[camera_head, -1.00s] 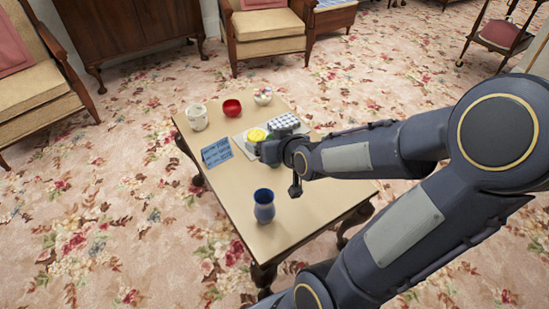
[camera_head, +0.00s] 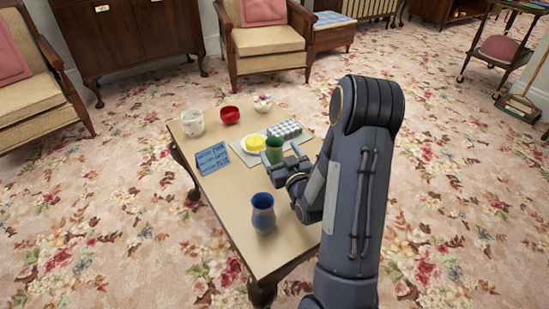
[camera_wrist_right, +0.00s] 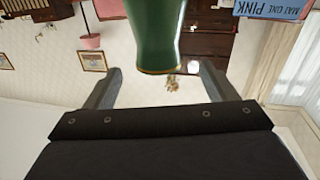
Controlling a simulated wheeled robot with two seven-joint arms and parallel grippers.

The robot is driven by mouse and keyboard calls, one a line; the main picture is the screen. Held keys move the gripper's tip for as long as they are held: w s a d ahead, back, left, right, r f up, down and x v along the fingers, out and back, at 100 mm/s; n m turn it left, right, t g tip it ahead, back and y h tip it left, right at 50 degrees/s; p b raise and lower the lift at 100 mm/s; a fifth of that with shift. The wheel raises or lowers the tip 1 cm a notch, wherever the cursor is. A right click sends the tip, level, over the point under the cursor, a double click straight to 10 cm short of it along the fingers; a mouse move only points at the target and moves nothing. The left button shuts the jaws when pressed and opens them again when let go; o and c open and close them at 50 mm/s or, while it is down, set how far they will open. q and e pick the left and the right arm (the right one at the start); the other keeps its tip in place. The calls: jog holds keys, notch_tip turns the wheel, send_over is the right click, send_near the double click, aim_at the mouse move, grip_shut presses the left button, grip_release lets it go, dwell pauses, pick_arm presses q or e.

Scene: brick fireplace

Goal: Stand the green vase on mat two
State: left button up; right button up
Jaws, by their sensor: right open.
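The green vase (camera_head: 274,147) is at the front edge of a pale board on the table, its lower part hidden by my right gripper in the head view. My right gripper (camera_head: 281,160) is open at the near side of the vase. In the right wrist view the vase (camera_wrist_right: 155,35) shows centred beyond the open fingers (camera_wrist_right: 160,75); I cannot tell whether they touch it. A blue card (camera_head: 212,158) with lines of text lies left of the board; in the wrist view the card (camera_wrist_right: 272,9) reads "MAT ONE PINK". I cannot pick out mat two. My left gripper is out of view.
A blue vase (camera_head: 263,213) stands near the table's front. A yellow round thing (camera_head: 256,142) and a checkered block (camera_head: 284,131) sit on the board (camera_head: 240,155). A white mug (camera_head: 192,122), red bowl (camera_head: 230,115) and patterned cup (camera_head: 262,103) stand behind. The table's (camera_head: 222,190) left front is clear.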

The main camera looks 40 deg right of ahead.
aim_at(275, 143)
jog(key=x, duration=0.4)
jog(key=shift+w+d+f+b, duration=0.15)
jog(key=shift+w+f+b, duration=0.15)
jog(key=shift+b, duration=0.1)
jog(key=c, duration=1.3)
jog(key=shift+r, duration=0.1)
jog(key=shift+r+p, duration=0.3)
jog(key=shift+r, duration=0.2)
notch_tip(275, 143, up, 3)
jog(key=shift+f+p, duration=0.1)
jog(key=shift+p, duration=0.4)
jog(key=s+r+p, duration=0.1)
jog(key=s+r, duration=0.2)
jog(key=s, duration=0.1)
jog(key=s+a+r+p, duration=0.1)
jog(key=s+r, duration=0.2)
jog(key=s, duration=0.2)
jog(key=s+r+p, duration=0.2)
jog(key=s+r, duration=0.1)
jog(key=s, duration=0.2)
jog(key=shift+a, duration=0.3)
